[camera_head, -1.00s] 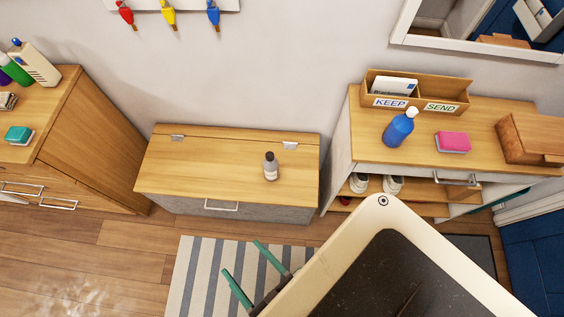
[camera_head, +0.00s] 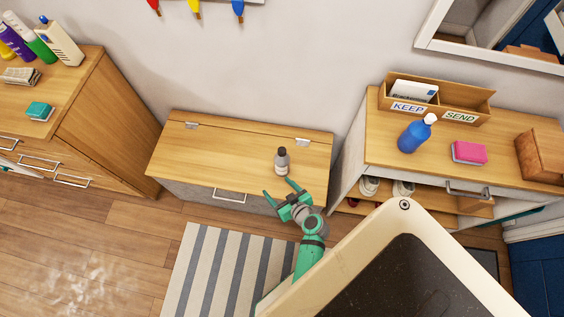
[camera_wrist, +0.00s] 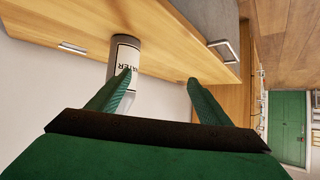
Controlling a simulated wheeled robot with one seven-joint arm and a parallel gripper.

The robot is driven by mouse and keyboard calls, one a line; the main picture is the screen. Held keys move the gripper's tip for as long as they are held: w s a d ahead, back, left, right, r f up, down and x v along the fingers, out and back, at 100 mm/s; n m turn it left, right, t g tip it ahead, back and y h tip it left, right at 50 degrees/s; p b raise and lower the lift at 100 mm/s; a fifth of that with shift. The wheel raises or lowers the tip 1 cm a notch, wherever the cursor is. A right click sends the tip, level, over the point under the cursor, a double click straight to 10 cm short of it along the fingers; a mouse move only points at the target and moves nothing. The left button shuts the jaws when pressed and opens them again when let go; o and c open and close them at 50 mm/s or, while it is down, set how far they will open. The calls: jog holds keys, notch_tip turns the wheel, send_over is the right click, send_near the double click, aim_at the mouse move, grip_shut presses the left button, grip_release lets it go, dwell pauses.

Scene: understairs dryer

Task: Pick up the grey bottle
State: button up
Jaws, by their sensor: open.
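The small grey bottle (camera_head: 282,163) with a dark cap stands upright on the wooden lid of a low chest (camera_head: 220,160), right of the lid's middle. In the wrist view the bottle (camera_wrist: 123,60) shows a white label with partly hidden lettering, and one finger overlaps its lower part. My gripper (camera_head: 277,189) is open and empty, at the chest's front edge, just in front of the bottle. In the wrist view the two green fingers (camera_wrist: 160,92) are spread, with the bottle nearer the left finger. I cannot tell whether that finger touches it.
A shelf unit at right holds a blue bottle (camera_head: 416,134), a pink sponge (camera_head: 469,152) and a KEEP/SEND box (camera_head: 440,105). A wooden dresser (camera_head: 105,130) with bottles stands at left. The lid left of the grey bottle is clear.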

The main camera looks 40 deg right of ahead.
aim_at(285, 151)
jog(key=d+r, duration=0.1)
jog(key=d, duration=0.2)
jog(key=w+d+r+t, duration=0.1)
jog(key=d, duration=0.1)
jog(key=w+d+r+n+t, duration=0.1)
jog(key=d, duration=0.2)
jog(key=shift+w+d+r+y, duration=0.2)
jog(key=shift+d+y, duration=0.1)
jog(key=shift+d, duration=0.05)
jog(key=x, duration=1)
jog(key=shift+w, duration=0.35)
jog(key=shift+r, duration=0.1)
jog(key=c, duration=1.5)
jog(key=shift+o, duration=0.2)
jog(key=shift+r, duration=0.1)
jog(key=s+r, duration=0.1)
jog(key=r, duration=0.1)
jog(key=s+r, duration=0.1)
jog(key=r, duration=0.2)
jog(key=s+r, duration=0.2)
jog(key=r, duration=0.1)
jog(key=shift+s+d, duration=0.1)
jog(key=shift+d, duration=0.3)
jog(key=d+v, duration=0.2)
jog(key=v, duration=0.8)
jog(key=shift+s+r, duration=0.25)
jog(key=shift+r, duration=0.2)
